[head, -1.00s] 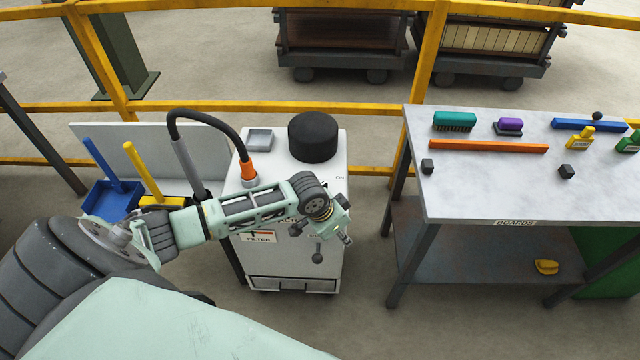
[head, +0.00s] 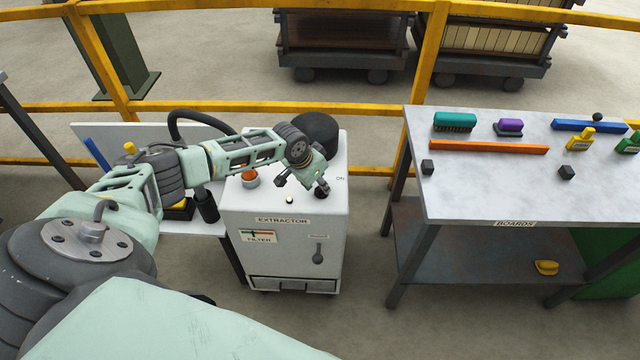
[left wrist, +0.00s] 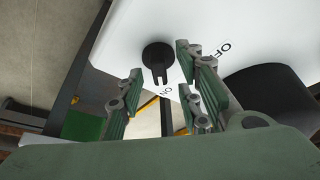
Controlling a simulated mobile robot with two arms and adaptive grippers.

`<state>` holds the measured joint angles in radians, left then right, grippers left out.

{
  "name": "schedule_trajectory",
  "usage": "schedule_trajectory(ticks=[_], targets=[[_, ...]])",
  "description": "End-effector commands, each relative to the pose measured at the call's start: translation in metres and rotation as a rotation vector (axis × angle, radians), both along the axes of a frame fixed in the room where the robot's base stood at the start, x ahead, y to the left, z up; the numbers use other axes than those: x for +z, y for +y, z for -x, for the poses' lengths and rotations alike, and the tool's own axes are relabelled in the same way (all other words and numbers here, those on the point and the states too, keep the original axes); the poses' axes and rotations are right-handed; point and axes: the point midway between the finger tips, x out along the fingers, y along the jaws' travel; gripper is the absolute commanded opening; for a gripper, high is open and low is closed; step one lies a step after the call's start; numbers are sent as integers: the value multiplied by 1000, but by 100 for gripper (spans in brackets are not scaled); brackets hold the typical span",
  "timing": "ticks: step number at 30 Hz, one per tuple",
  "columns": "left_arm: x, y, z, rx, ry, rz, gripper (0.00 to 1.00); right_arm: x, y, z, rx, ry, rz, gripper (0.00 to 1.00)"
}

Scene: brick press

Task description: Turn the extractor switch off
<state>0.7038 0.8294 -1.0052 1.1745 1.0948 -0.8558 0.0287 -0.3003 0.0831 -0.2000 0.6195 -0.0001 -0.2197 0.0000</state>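The extractor (head: 265,275) is a white cabinet, labelled on its front, in the middle of the head view. Its switch (left wrist: 157,55) is a round black knob with a forked pointer in the left wrist view. My right gripper is out of view.
A small pale lamp (head: 289,201) shows there too. A lever (head: 318,253) is on the front. A table (head: 470,190) with brushes stands right, across a gap.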

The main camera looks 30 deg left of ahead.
Motion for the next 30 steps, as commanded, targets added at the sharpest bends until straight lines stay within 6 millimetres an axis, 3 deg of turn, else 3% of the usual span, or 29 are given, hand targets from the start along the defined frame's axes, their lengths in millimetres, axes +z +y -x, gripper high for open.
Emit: schedule_trajectory(ticks=[13, 24, 30], targets=[[-11, -1, -4, -1, 0, -1, 33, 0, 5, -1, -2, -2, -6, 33], [-11, -1, -4, -1, 0, -1, 1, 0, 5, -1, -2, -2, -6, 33], [-11, -1, -4, -1, 0, -1, 0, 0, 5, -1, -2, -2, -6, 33]])
